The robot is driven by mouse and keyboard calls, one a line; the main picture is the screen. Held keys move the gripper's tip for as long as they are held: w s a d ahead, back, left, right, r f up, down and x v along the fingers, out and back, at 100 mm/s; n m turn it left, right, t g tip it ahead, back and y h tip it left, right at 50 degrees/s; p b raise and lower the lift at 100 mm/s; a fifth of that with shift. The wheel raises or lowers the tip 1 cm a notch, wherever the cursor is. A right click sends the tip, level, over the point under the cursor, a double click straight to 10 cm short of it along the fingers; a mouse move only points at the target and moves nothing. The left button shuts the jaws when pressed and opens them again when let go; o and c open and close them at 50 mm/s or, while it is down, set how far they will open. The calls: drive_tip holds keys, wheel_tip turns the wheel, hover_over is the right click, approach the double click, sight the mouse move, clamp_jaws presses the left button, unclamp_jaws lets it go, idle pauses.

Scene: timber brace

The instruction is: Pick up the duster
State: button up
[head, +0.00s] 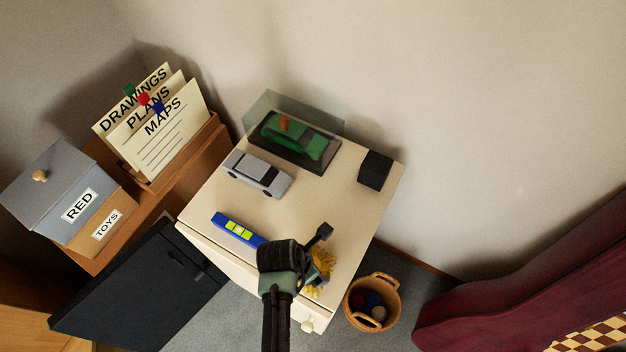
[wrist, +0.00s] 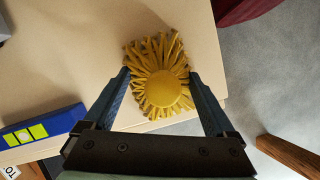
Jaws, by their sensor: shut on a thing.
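The duster (wrist: 158,88) is a yellow, shaggy mop-like head with a round centre. In the wrist view it sits between the two fingers of my gripper (wrist: 159,74), which is shut on it. In the head view the duster (head: 323,261) shows at the front right of the cream cabinet top (head: 351,207), partly hidden behind my gripper (head: 312,256). I cannot tell whether it touches the top.
A blue level (head: 238,229) lies left of my gripper, with a silver toy car (head: 257,174), a cased green car (head: 295,143) and a black block (head: 375,170) farther back. A wicker basket (head: 356,298) stands on the floor at right.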

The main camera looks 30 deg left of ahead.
drive_tip(key=shift+r, duration=0.1)
drive_tip(key=shift+c, duration=1)
wheel_tip(320, 180, up, 10)
drive_tip(key=shift+f, duration=0.1)
